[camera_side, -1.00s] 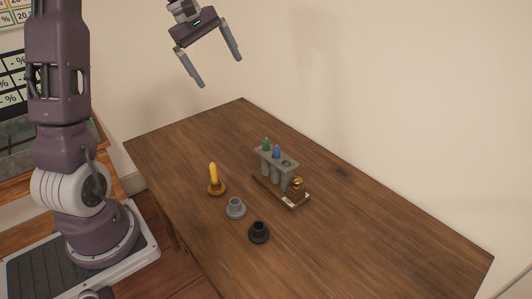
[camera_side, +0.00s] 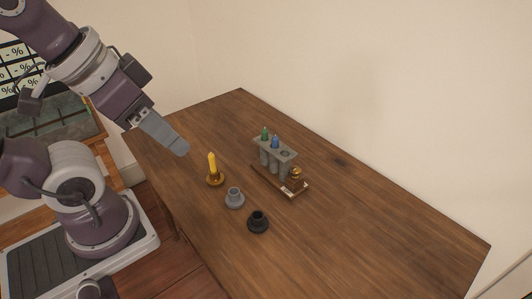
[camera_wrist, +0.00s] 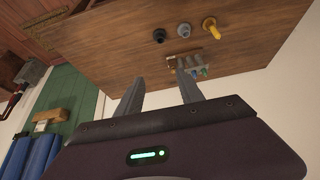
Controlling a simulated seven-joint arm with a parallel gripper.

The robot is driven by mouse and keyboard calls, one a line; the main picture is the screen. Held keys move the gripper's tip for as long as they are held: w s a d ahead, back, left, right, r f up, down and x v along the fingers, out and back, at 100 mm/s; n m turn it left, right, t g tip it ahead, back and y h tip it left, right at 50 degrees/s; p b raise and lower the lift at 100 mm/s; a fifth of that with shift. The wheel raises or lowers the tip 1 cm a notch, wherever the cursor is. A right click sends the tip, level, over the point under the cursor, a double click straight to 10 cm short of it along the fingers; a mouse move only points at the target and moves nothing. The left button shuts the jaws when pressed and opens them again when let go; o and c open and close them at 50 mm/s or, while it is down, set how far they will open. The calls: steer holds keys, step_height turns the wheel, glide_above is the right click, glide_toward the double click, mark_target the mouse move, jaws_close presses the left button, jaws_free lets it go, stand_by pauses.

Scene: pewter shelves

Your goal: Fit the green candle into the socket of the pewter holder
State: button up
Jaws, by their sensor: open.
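The green candle (camera_side: 265,133) stands in the far-left hole of a grey rack (camera_side: 283,168), with only its upper part showing. The pewter holder (camera_side: 235,200) is a grey cup on a round base, and its socket looks empty. It also shows near the top of the wrist view (camera_wrist: 184,30). My gripper (camera_side: 183,151) is high over the left side of the table, left of the rack and apart from everything. In the wrist view its two fingers (camera_wrist: 160,77) are spread with nothing between them.
A blue candle (camera_side: 275,142) stands beside the green one in the rack. A yellow candle (camera_side: 212,164) stands in a brass holder (camera_side: 215,181). A black holder (camera_side: 258,222) sits in front of the pewter one. The wooden table (camera_side: 370,230) is clear to the right.

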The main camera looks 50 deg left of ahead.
steer(key=w+a+r+m, duration=0.1)
steer(key=w+r+m, duration=0.15)
steer(key=w, duration=0.35)
steer(key=m+g, duration=0.6)
steer(key=m, duration=1)
glide_above(265, 129)
steer(key=shift+n, duration=0.25)
step_height(265, 129, down, 21)
steer(key=shift+r, duration=0.1)
step_height(265, 129, down, 7)
steer(key=shift+f, duration=0.15)
jaws_close()
